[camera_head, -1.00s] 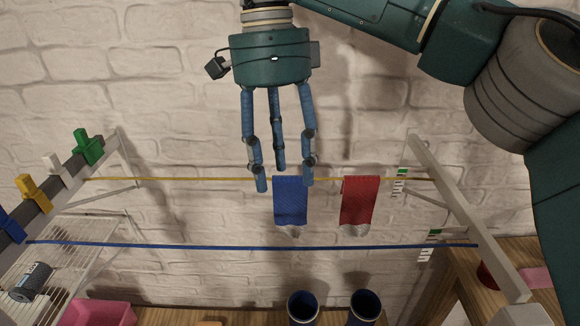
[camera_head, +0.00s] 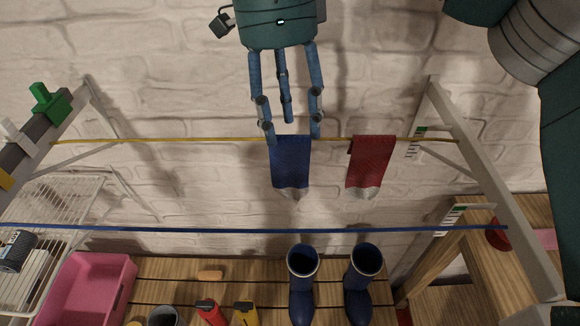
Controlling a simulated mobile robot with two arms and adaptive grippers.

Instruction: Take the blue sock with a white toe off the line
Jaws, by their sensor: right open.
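The blue sock with a white toe (camera_head: 291,163) hangs over the yellow line (camera_head: 215,140), its toe pointing down. My right gripper (camera_head: 294,138) comes down from the top of the view, its fingers spread. The fingertips are at the sock's upper edge, one on each side of it in the picture. The gripper is open, and I cannot tell whether any finger touches the sock. My left gripper does not show.
A red sock with a pale toe (camera_head: 370,163) hangs close by on the right. A blue line (camera_head: 200,229) runs across in front. Below are blue boots (camera_head: 302,262), a pink bin (camera_head: 123,285) and bottles (camera_head: 210,312). A grey side bar (camera_head: 500,205) stands right.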

